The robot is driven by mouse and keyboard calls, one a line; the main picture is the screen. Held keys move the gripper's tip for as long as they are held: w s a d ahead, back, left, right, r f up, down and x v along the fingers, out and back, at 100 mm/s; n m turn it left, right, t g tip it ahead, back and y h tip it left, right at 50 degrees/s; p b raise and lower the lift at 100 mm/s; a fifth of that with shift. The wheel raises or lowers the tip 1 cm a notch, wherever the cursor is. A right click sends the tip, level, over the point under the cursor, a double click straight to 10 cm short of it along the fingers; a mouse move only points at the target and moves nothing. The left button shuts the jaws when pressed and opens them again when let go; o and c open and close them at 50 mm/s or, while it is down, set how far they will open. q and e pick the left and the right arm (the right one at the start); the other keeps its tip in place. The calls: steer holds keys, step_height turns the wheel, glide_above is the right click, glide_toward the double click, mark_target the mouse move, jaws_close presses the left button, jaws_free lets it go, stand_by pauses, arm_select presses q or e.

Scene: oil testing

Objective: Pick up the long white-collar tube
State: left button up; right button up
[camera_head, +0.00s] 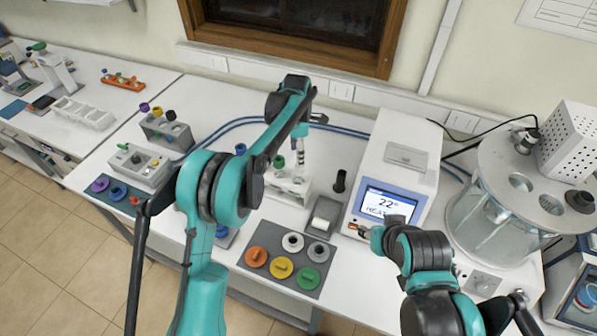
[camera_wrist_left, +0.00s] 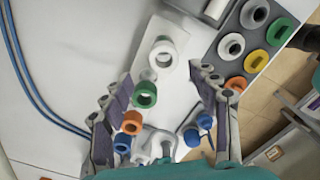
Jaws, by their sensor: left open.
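The long white-collar tube (camera_wrist_left: 162,53) stands in a white rack, its round white collar facing my left wrist camera. My left gripper (camera_wrist_left: 166,78) is open. Its fingers are spread either side of the row of collars, with the white collar between and just beyond the tips. In the head view the left gripper (camera_head: 301,128) hangs over the rack, partly hidden by its arm. Green (camera_wrist_left: 145,95), orange (camera_wrist_left: 131,122) and blue (camera_wrist_left: 123,143) collars line up nearer the wrist.
A dark mat (camera_head: 265,281) with several coloured rings lies in front of the rack. A white heater with a screen (camera_head: 388,203) stands to the right, beside a glass bath (camera_head: 490,225). My right arm is in front of the heater. Blue cables (camera_head: 225,125) run behind.

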mark_target(299, 169)
arm_select(q)
steer(key=shift+w+d+f, duration=0.15)
steer(key=shift+d+f, duration=0.05)
steer(key=shift+f, duration=0.1)
steer(key=f, duration=0.7)
steer(key=shift+s+d+f, duration=0.15)
steer(key=shift+s+f, duration=0.15)
steer(key=shift+s, duration=0.05)
jaws_close()
